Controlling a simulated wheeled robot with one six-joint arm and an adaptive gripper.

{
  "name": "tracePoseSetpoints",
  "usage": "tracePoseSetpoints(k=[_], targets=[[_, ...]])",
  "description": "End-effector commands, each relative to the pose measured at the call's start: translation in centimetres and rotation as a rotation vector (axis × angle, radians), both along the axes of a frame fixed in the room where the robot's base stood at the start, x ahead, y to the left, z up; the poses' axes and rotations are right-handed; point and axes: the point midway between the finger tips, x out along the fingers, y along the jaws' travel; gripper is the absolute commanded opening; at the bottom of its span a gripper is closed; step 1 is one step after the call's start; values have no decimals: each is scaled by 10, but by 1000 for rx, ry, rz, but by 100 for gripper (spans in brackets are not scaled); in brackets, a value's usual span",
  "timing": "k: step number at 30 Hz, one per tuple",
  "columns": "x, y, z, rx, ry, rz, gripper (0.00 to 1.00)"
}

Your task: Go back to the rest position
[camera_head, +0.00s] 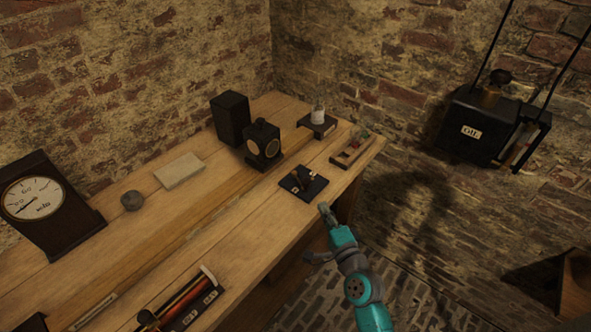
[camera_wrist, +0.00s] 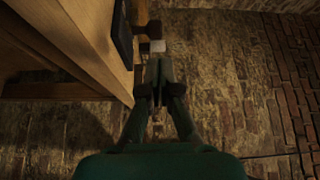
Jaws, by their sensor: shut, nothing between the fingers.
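My gripper (camera_head: 325,210) is at the front edge of the wooden workbench (camera_head: 215,262), just in front of a dark square plate (camera_head: 314,189) with a small dark part on it. In the wrist view my gripper (camera_wrist: 158,66) is shut with nothing held. The bench edge (camera_wrist: 92,40) lies to its left and the brick floor is below. A brown and white piece (camera_wrist: 154,46) shows just beyond the fingertips. I cannot tell whether they touch it.
A small wooden tray (camera_head: 352,148) and a dark stand with a glass jar (camera_head: 318,115) are at the bench's right end. A dial gauge (camera_head: 36,197) is at left. Floor right of the bench is largely clear.

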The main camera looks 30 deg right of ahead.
Motion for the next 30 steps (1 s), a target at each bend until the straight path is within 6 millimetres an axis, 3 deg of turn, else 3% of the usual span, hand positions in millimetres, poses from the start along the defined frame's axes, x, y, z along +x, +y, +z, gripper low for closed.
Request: tracePoseSetpoints(k=[7, 11, 20, 30], targets=[[-4, 3, -3, -12, 8, 0, 0], [-27, 17, -16, -78, 49, -1, 0], [-126, 65, -47, -407, 202, 19, 0], [-237, 105, -44, -822, 331, 104, 0]])
